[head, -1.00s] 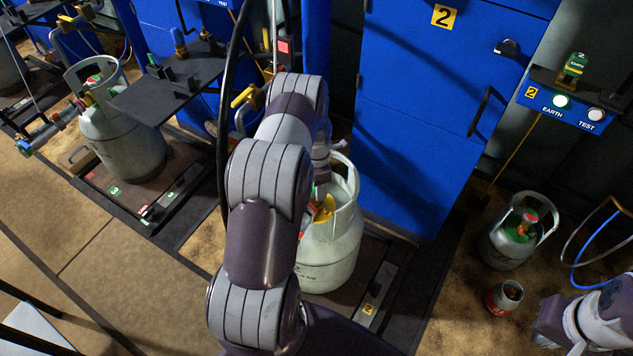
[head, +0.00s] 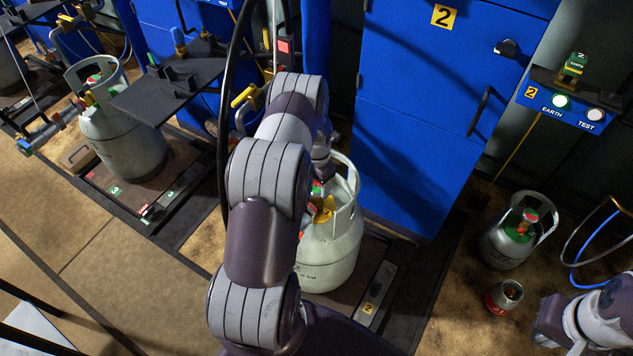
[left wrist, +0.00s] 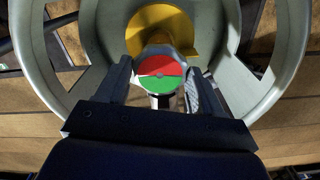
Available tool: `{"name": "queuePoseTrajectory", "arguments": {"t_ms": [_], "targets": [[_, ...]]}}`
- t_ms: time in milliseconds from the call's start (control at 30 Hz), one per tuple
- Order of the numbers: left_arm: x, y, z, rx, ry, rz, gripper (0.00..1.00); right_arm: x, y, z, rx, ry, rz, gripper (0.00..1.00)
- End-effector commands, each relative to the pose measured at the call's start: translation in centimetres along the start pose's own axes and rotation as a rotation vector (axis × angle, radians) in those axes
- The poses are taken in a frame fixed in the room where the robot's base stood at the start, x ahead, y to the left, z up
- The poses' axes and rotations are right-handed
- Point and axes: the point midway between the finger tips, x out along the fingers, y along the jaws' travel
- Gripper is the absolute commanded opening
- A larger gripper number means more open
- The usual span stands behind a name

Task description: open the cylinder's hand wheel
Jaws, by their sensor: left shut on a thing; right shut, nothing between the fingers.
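The grey gas cylinder (head: 330,255) stands upright on a low platform in the middle of the head view, partly behind my left arm. Its collar (left wrist: 38,50) surrounds the valve in the left wrist view. The hand wheel (left wrist: 160,74) has a round face, red in its upper half and green in its lower half. A yellow part (left wrist: 178,35) lies behind it. My left gripper (left wrist: 160,88) is inside the collar, its two fingers shut on the hand wheel from both sides. In the head view my arm hides most of that grip. My right arm shows at lower right, its fingers out of frame.
A blue cabinet (head: 440,120) marked 2 stands behind the cylinder. A black hose (head: 224,130) hangs beside my left arm. Another cylinder (head: 125,145) stands at left. A small cylinder (head: 512,240) and a red-labelled can (head: 503,297) stand at right.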

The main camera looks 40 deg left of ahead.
Motion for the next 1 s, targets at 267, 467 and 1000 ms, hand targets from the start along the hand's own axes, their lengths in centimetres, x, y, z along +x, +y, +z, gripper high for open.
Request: {"name": "queuePoseTrajectory", "arguments": {"t_ms": [267,467,1000], "targets": [[-0.1,0.1,0.1,0.001,-0.002,0.002,0.73,0.0,0.0,0.0,0.000,0.000,0.000,0.00],[-0.1,0.1,0.0,0.001,-0.001,0.001,0.92,0.0,0.0,0.0,0.000,0.000,0.000,0.00],[-9.0,0.1,0.1,0.001,-0.004,0.003,0.92,-1.4,0.0,-0.2,0.000,0.000,0.000,0.00]]}}
